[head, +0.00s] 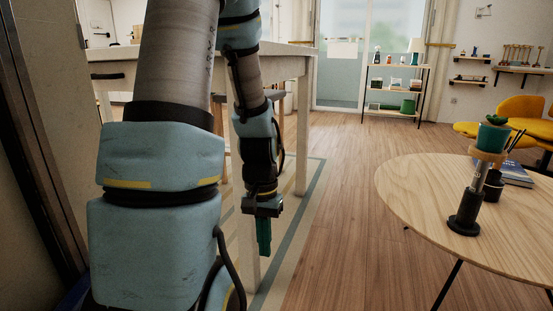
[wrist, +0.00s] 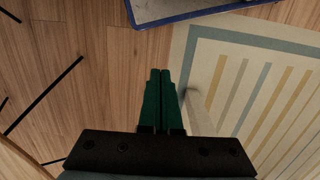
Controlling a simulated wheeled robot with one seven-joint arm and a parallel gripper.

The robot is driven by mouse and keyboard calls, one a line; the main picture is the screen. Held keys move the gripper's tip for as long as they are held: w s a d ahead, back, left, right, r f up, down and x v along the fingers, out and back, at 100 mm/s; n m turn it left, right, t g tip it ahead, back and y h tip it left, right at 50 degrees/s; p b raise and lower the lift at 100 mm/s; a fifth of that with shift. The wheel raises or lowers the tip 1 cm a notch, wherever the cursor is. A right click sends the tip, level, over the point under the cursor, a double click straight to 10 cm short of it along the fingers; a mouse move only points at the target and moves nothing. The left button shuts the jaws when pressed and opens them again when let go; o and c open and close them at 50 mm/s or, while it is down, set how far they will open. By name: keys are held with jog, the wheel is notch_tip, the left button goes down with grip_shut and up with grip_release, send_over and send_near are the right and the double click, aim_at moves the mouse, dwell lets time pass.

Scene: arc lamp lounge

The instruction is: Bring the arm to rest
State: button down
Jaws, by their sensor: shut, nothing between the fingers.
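My arm fills the left half of the head view, folded with its forearm hanging down. My gripper (head: 264,240) points straight down above the rug's edge, in front of a pale table leg. In the wrist view its green fingers (wrist: 160,75) lie side by side, shut, with nothing between them. The floor and rug lie beneath the fingers, with clear air around the tips.
A round wooden table (head: 420,205) on the right holds a dark-based stand with a green pot (head: 492,138) and a book (head: 515,173). A tall pale table (head: 290,68) stands behind my arm. Wooden floor (head: 345,190) lies open between the tables. A striped rug (wrist: 235,60) lies below.

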jog(key=a+r+n+t+p, duration=0.1)
jog(key=a+r+p, duration=0.1)
jog(key=r+p, duration=1.7)
jog(key=a+r+n+t+p, duration=0.1)
jog(key=a+r+t+p, duration=0.1)
jog(key=r+p, duration=1.8)
notch_tip(320, 180, up, 8)
jog(key=shift+f, duration=0.1)
jog(key=shift+w, duration=0.1)
